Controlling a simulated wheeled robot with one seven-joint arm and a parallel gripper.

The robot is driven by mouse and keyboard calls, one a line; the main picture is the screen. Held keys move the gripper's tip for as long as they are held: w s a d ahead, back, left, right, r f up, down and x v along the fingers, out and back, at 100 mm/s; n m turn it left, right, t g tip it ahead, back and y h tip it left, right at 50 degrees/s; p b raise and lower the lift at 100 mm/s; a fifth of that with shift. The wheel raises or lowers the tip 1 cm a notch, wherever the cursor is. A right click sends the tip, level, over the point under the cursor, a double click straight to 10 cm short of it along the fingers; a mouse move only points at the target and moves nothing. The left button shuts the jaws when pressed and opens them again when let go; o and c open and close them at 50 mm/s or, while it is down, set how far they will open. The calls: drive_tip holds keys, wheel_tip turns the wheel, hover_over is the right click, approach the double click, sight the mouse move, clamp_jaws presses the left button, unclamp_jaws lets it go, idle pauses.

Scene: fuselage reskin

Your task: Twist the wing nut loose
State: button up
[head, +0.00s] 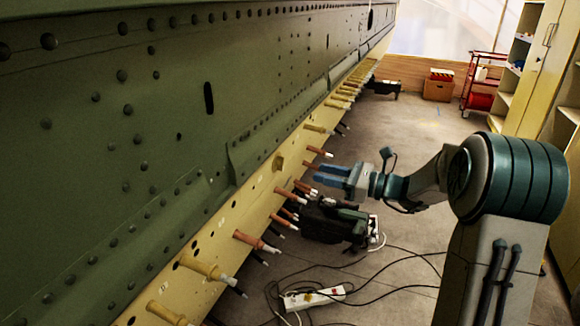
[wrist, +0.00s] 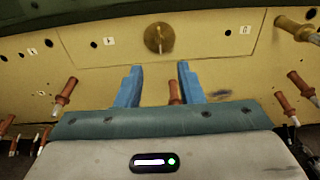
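The wing nut (wrist: 158,38) is a brass-coloured round piece with a raised wing that looks upright, on the yellow panel strip at the upper middle of the wrist view. A small brass piece on the strip in the head view (head: 279,163) appears to be the same nut. My gripper (head: 317,177) has two blue fingers pointing left toward the strip. In the wrist view my gripper (wrist: 159,68) has its fingers apart, with the nut beyond and above the fingertips. The fingers are not touching the nut.
Orange-brown pins (head: 256,241) stick out along the strip; one pin (wrist: 174,92) shows between my fingers in the wrist view. A dark machine (head: 335,222) and a white power strip (head: 313,297) with cables lie on the floor below. A red cart (head: 482,85) stands far back.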

sight(280, 164)
drive_tip(key=x, duration=1)
drive_tip(key=shift+p, duration=0.3)
drive_tip(key=shift+f, duration=0.1)
clamp_jaws()
